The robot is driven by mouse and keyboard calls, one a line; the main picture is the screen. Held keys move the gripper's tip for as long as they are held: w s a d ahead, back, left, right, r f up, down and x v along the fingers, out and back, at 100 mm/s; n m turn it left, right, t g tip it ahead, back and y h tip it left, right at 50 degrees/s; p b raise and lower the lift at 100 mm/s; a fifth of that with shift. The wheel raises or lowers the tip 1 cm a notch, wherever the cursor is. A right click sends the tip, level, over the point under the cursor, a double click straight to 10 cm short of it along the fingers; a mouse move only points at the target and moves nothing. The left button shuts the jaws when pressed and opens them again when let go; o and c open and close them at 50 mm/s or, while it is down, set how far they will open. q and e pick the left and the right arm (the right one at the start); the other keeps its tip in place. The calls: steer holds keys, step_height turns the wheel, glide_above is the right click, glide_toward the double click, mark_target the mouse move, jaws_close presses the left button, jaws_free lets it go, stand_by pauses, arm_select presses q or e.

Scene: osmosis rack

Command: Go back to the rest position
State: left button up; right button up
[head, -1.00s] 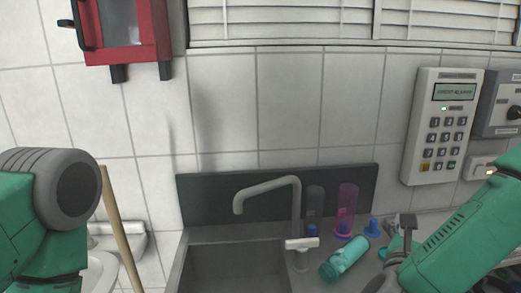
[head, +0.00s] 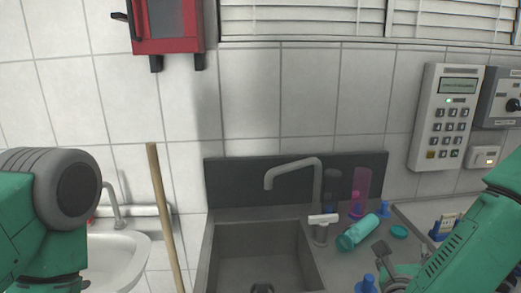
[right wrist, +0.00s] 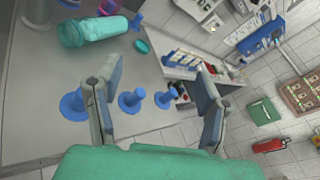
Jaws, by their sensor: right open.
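My right gripper (head: 386,268) is at the lower right of the head view, partly cut off, above the counter in front of a lying teal bottle (head: 357,233). In the right wrist view its two fingers are spread wide, with nothing between them (right wrist: 160,85). The bottle also shows at the upper left there (right wrist: 92,31), apart from the fingers. A teal cap (head: 399,231) lies beside the bottle. My left arm shows at the left edge of the head view, but its gripper is out of frame.
A sink (head: 262,245) with a grey tap (head: 292,172) is in the middle. Blue stands (right wrist: 131,102) are near the right fingers. Clear and pink cylinders (head: 361,190) stand behind the bottle. A wooden pole (head: 166,215) and white basin (head: 118,260) are left.

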steer(key=s+a+f+n+g+y+b, duration=0.35)
steer(key=s+f+n, duration=0.25)
steer(key=f+n, duration=0.5)
steer(key=s+a+f+n+g+y+b, duration=0.25)
steer(key=s+a+f+n, duration=0.2)
steer(key=f+n, duration=0.6)
arm_select(q)
step_height(320, 180, down, 11)
steer(key=a+b, duration=0.1)
steer(key=b, duration=0.3)
steer(key=shift+s+b, duration=0.2)
steer(key=shift+b, duration=0.15)
arm_select(e)
steer(key=s+d+f+n+g+y, duration=0.1)
steer(key=s+d+f+n+g, duration=0.1)
steer(key=s+f+n, duration=0.5)
steer(key=s+d+f+n+g, duration=0.2)
steer(key=s+f+n+g, duration=0.3)
steer(key=s, duration=0.8)
steer(key=shift+d+f+n+g+y, duration=0.35)
steer(key=shift+f+n, duration=0.95)
steer(key=shift+n, duration=0.55)
